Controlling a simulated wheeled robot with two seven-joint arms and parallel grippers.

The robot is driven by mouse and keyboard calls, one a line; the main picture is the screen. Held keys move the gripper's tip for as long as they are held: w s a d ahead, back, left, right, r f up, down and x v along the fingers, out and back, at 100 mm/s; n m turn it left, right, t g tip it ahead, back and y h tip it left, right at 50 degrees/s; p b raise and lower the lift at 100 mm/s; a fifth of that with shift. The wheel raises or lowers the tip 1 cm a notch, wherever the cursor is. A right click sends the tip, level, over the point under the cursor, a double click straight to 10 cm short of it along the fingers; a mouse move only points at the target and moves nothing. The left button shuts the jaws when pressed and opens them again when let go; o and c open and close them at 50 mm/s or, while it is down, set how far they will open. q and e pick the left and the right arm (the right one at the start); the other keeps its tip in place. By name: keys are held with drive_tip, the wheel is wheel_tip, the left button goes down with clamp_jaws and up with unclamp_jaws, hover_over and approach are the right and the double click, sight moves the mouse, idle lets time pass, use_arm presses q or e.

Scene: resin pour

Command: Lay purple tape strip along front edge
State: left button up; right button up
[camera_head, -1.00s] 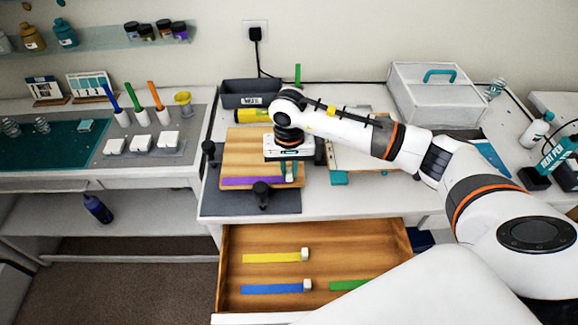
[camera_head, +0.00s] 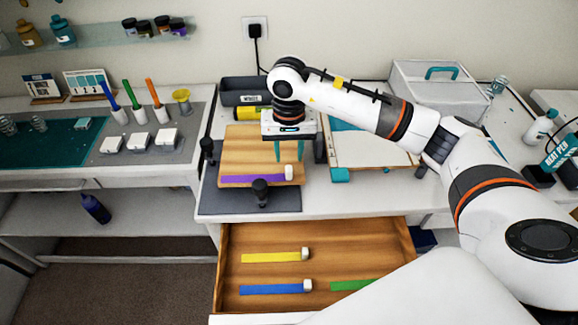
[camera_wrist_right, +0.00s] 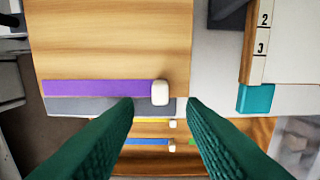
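The purple tape strip (camera_head: 250,179) lies flat along the front edge of the wooden board (camera_head: 245,145), with a white tab (camera_head: 289,172) at its right end. It also shows in the right wrist view (camera_wrist_right: 95,88), where its tab (camera_wrist_right: 160,92) is near the board's right front corner. My right gripper (camera_head: 290,158) is above the right part of the board, fingers pointing down. In the right wrist view its two teal fingers (camera_wrist_right: 161,100) are spread apart with nothing between them, the tab showing beyond the gap. My left gripper is not in view.
The board rests on a grey mat (camera_head: 235,203) with black clamps (camera_head: 260,191) at its front and left. Below, an open drawer (camera_head: 225,262) holds yellow (camera_head: 270,257), blue (camera_head: 270,289) and green (camera_head: 352,285) strips.

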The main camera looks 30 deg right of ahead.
wheel_tip(320, 180, up, 7)
drive_tip(key=b, duration=0.1)
drive_tip(key=shift+b, duration=0.35)
drive_tip(key=shift+f, duration=0.15)
